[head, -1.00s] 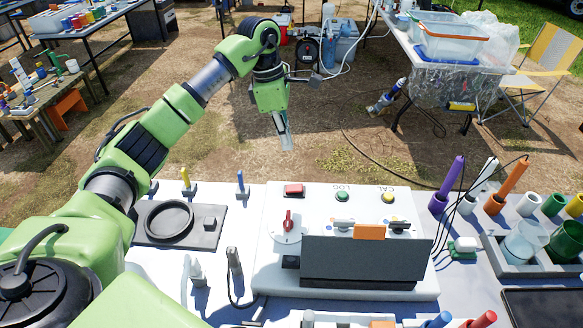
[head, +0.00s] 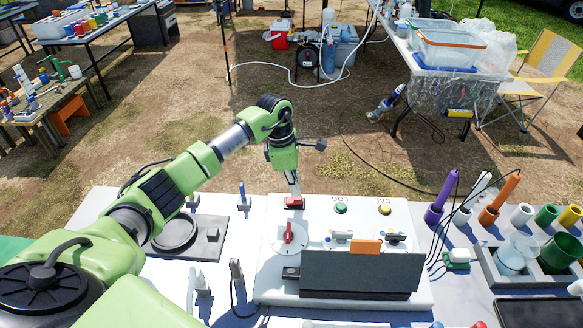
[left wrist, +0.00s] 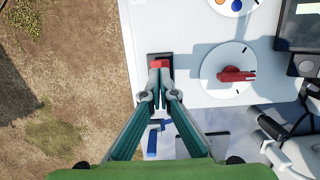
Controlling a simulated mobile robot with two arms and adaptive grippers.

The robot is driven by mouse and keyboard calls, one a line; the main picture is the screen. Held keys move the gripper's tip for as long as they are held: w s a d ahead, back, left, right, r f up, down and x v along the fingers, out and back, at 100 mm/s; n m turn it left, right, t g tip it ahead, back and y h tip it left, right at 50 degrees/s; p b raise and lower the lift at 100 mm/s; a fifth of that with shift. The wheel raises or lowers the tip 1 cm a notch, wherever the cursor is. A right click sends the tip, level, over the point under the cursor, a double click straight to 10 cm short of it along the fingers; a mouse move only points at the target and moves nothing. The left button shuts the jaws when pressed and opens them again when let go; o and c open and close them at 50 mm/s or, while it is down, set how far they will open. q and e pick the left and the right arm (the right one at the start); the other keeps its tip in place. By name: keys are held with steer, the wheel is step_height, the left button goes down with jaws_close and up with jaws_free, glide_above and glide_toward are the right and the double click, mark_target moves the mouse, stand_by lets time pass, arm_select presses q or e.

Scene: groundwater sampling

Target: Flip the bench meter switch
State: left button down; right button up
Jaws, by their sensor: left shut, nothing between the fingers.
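The bench meter (head: 264,278) is a white box on the table, with a dark upright panel at its front. Its red rocker switch (head: 294,203) is at the back left of the top face, and the switch (left wrist: 159,61) also shows in the left wrist view. My left gripper (head: 294,194) is shut and empty, pointing down with its tips at the switch. In the left wrist view the fingertips (left wrist: 160,73) overlap the switch's near edge; I cannot tell whether they touch it. My right gripper is not in view.
A red-pointer dial (head: 289,235) lies in front of the switch. Green (head: 341,208) and yellow (head: 385,209) buttons are to its right. Colored probes in holders (head: 436,212) stand right of the meter. A black round plate (head: 176,234) is to the left.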

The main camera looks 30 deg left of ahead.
mark_target(299, 199)
arm_select(q)
steer(key=shift+w+d+f, duration=0.1)
steer(key=shift+d+f, duration=0.1)
steer(key=shift+f, duration=0.85)
steer(key=shift+w+d+f+b, duration=0.15)
steer(key=shift+f+b, duration=0.5)
steer(key=shift+b, duration=0.45)
steer(key=shift+s+r+p, duration=0.2)
steer(key=shift+r+p, duration=0.15)
steer(key=shift+p, duration=0.1)
steer(key=shift+f, duration=0.1)
steer(key=shift+s+a, duration=0.35)
steer(key=shift+a, duration=0.4)
